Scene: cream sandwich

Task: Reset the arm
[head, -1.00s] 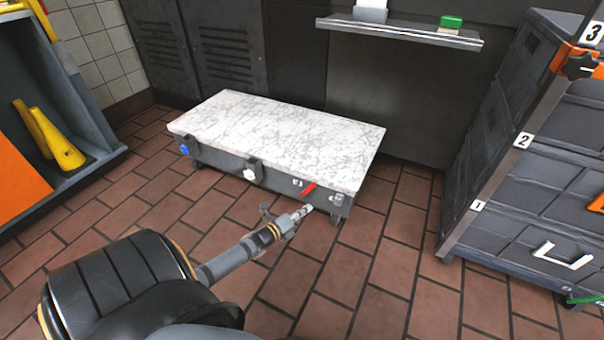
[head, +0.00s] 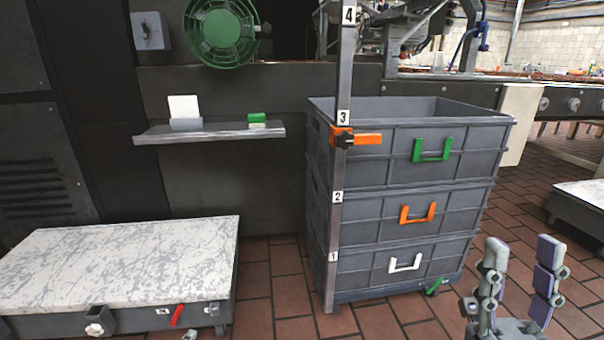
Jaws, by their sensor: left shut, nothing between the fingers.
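My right gripper (head: 522,258) rises at the lower right of the head view. Its two fingers point up and stand well apart, with nothing between them, in front of the brick floor to the right of the crate stack. Only a small tip of my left gripper (head: 190,335) shows at the bottom edge, just below the red lever of the low platform. It is shut and empty. The rest of that gripper and its arm lie below the picture.
A low marble-topped platform (head: 120,262) with a red lever (head: 177,315) stands at the left. A stack of grey crates (head: 420,229) with a numbered post (head: 335,225) stands in the middle. A metal shelf (head: 210,133) is on the dark wall. Brick floor is clear between platform and crates.

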